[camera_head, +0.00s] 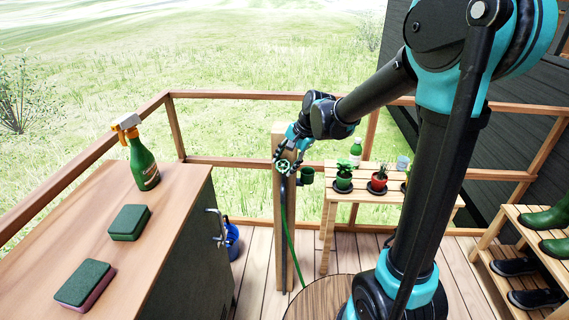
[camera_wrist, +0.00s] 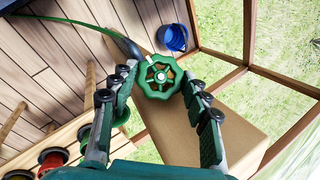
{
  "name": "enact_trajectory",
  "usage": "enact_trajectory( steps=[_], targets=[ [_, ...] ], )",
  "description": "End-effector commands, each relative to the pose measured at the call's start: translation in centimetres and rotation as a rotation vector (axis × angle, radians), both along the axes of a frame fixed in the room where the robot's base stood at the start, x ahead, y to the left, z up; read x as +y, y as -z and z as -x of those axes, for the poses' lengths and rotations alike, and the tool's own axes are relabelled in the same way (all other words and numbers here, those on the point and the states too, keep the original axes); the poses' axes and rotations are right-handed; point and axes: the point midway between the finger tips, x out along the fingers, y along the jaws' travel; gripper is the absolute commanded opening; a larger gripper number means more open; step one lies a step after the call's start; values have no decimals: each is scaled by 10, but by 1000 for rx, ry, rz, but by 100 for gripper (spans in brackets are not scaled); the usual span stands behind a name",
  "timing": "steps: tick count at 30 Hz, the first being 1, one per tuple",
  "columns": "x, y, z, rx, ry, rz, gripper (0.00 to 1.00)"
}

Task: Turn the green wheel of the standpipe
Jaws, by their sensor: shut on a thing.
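The green wheel (camera_head: 284,167) sits on the front of the wooden post (camera_head: 283,250) of the standpipe. In the wrist view the round, lobed wheel (camera_wrist: 160,77) has open spokes and lies between my fingertips. My gripper (camera_head: 288,157) is at the wheel, one finger on each side of its rim. The wrist view shows my gripper (camera_wrist: 159,72) shut on the wheel, with its palm back from it. A green hose (camera_head: 291,240) hangs down along the post. Part of the wheel is hidden by my fingers in the head view.
A slatted bench (camera_head: 345,168) with potted plants and a green bottle stands right of the post. A cabinet (camera_head: 190,245) with a spray bottle (camera_head: 143,165) and two sponges is at left. A blue bucket (camera_head: 232,240) is on the deck. Shoe shelves stand at right.

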Motion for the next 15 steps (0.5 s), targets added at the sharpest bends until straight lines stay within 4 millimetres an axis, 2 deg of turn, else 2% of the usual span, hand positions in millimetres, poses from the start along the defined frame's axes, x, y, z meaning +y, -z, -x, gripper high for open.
enact_trajectory(
  steps=[15],
  targets=[
    [-1, 0, 0, -1, 56, -42, 18]
  ],
)
